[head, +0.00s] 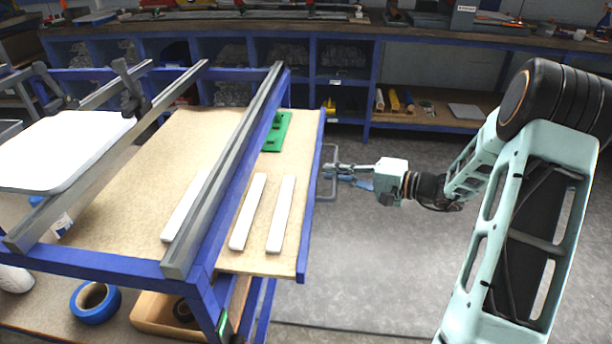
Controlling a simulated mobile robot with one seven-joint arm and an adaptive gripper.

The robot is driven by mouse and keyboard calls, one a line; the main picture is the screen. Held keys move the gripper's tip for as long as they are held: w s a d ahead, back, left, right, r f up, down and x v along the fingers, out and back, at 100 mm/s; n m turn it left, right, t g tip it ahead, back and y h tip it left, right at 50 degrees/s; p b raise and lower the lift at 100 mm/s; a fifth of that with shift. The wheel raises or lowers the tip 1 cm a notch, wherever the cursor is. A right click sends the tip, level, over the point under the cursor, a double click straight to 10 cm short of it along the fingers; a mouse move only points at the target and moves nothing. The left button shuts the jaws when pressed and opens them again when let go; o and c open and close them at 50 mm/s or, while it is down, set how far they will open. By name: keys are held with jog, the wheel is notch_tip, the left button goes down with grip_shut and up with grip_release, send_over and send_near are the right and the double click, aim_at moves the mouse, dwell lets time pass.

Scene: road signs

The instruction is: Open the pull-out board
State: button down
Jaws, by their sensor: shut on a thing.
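The pull-out board (231,258) is a tan wooden board with a blue front edge (311,215). It sticks out to the right from under the blue-framed table. A grey bar handle (325,190) stands out from the blue edge. My gripper (335,171) comes from the right and is shut on the handle. The fingertips are small in the view. White strips (281,215) and a green piece (277,132) lie on the board.
Grey rails (228,165) cross above the board. A white panel (62,150) rests at the left. Blue tape (95,303) lies on the lower shelf. A blue shelving bench (340,60) runs along the back. The grey floor right of the board is clear.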

jog(key=s+d+b, duration=0.1)
jog(key=s+d, duration=0.1)
jog(key=d, duration=0.8)
jog(key=s+d+b, duration=0.1)
jog(key=s+d, duration=0.1)
jog(key=d, duration=0.8)
jog(key=c, duration=2)
grip_release()
jog(key=shift+d, duration=0.15)
jog(key=v, duration=1.2)
jog(key=shift+f, duration=0.1)
